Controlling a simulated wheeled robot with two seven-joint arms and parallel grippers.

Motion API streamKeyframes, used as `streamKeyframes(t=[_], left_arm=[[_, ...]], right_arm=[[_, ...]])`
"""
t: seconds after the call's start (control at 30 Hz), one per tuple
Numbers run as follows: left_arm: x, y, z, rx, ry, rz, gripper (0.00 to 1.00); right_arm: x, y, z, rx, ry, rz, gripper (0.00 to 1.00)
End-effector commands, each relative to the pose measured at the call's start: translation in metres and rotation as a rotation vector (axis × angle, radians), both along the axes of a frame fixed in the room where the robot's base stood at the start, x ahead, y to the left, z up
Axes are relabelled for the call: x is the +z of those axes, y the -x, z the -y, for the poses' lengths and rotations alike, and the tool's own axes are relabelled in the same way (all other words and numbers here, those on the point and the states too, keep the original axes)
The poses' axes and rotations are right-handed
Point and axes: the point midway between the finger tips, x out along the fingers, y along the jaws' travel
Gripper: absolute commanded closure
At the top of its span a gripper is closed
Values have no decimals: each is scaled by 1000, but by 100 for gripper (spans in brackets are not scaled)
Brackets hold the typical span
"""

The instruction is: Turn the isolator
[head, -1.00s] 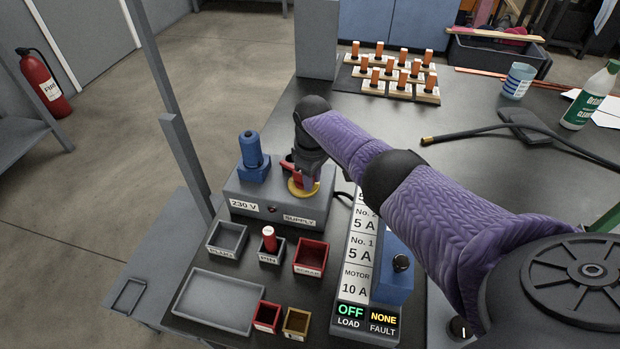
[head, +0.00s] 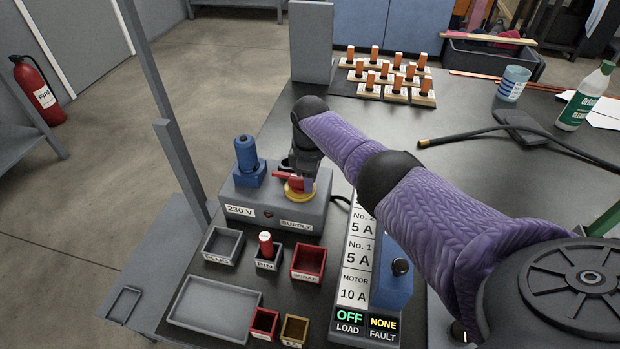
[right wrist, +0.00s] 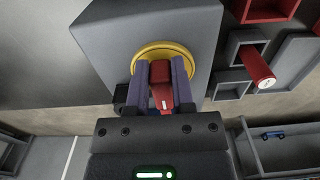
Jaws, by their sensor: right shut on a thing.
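The isolator's red handle (head: 284,175) sits on a yellow disc (head: 293,194) on top of the grey supply box (head: 262,212). My right gripper (head: 302,180) reaches down to it from above and partly hides it. In the right wrist view the two fingers (right wrist: 161,80) are shut on the red handle (right wrist: 160,72), one finger on each side, above the yellow disc (right wrist: 143,57). My left gripper is not in view.
A blue plug-like part (head: 246,155) stands on the box, left of the handle. In front are small bins, a red pin (head: 266,243), a grey tray (head: 180,313) and a panel reading OFF and NONE (head: 349,316). Fuse-like pieces (head: 394,78) stand at the back.

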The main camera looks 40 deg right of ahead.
Motion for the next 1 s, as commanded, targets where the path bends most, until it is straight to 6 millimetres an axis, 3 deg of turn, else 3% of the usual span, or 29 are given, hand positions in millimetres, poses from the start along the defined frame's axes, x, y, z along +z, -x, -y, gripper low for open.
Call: streamKeyframes(t=[0.17,0.2,0.37,0.67,1.0], left_arm=[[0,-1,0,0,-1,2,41],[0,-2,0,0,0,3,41],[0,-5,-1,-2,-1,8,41],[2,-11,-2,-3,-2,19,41],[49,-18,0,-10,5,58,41]], right_arm=[[1,-1,0,-1,-1,2,100],[1,-1,0,-1,-1,2,69],[0,0,0,-1,-1,2,35],[5,0,0,-1,-1,2,35],[87,-1,0,-1,0,5,35]])
